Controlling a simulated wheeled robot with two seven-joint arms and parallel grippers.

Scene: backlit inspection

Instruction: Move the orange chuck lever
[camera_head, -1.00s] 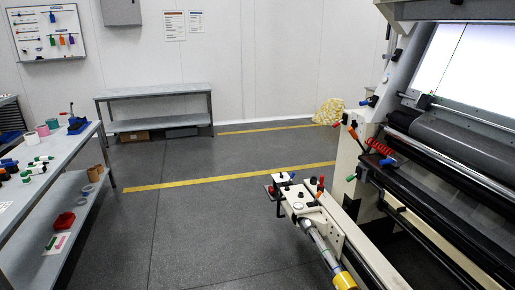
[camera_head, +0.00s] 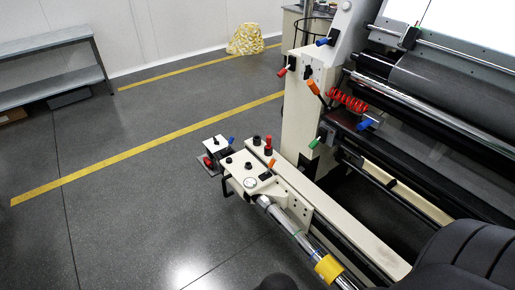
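A small orange lever (camera_head: 271,164) stands on the cream chuck block (camera_head: 245,172), by the end of the steel shaft (camera_head: 290,228). A second orange-tipped lever (camera_head: 314,88) leans on the cream machine column (camera_head: 303,118), above and to the right. I cannot tell from labels which one is named the chuck lever. Neither of my grippers shows. A dark rounded arm part, likely mine, fills the lower right corner, and nothing of mine touches either orange lever.
Red (camera_head: 282,72), blue (camera_head: 323,41) and green (camera_head: 314,142) handles stick out from the column. A red coiled hose (camera_head: 347,101) hangs beside it. The shaft carries a yellow collar (camera_head: 328,268). Open floor (camera_head: 140,215) lies left of the chuck block.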

